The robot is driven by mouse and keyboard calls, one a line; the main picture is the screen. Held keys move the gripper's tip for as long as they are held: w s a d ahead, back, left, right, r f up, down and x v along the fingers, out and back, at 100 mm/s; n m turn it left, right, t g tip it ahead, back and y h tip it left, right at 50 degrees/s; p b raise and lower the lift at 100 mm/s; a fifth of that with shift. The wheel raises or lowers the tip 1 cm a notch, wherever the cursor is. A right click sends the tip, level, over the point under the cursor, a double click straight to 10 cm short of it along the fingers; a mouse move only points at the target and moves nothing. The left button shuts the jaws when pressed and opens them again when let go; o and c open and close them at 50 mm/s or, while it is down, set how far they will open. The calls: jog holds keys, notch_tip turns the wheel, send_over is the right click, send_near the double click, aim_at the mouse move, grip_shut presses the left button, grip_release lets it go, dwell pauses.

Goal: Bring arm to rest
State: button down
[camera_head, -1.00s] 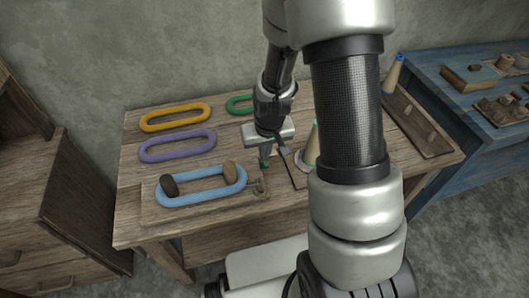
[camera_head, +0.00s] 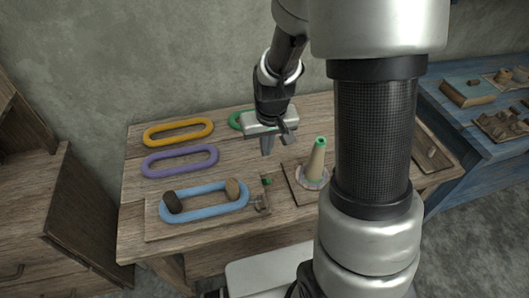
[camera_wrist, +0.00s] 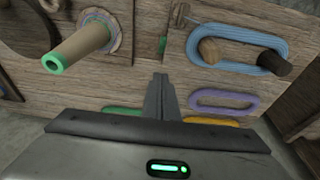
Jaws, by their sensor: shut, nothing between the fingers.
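My gripper (camera_head: 267,146) is shut and empty, pointing down above the wooden table (camera_head: 225,240). It also shows in the wrist view (camera_wrist: 160,85) with its fingers together. It is behind and left of a cone (camera_head: 317,160) with a green top, which stands on a small wooden board. A light-blue ring (camera_head: 205,216) lies on a board at the front left, around two wooden pegs, one dark and one lighter. A small green piece (camera_head: 267,181) is by the board's right end. My arm hides part of the table's right side.
A purple ring (camera_head: 180,176) and a yellow ring (camera_head: 178,143) lie at the table's left. A green ring (camera_head: 234,121) lies partly hidden behind my gripper. A blue table (camera_head: 455,115) with wooden parts stands at the right, a wooden cabinet (camera_head: 35,220) at the left.

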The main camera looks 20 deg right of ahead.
jog(key=shift+v, duration=1)
jog(key=s+r+t+p, duration=0.1)
jog(key=s+r+p, duration=0.3)
jog(key=r, duration=0.7)
jog(key=s+r+t+p, duration=0.1)
jog(key=s+r+p, duration=0.3)
jog(key=s+r, duration=0.3)
jog(key=s+r+t+p, duration=0.1)
jog(key=s+r+p, duration=0.3)
jog(key=r, duration=1.1)
jog(key=shift+s+a, duration=0.35)
jog(key=shift+s, duration=0.5)
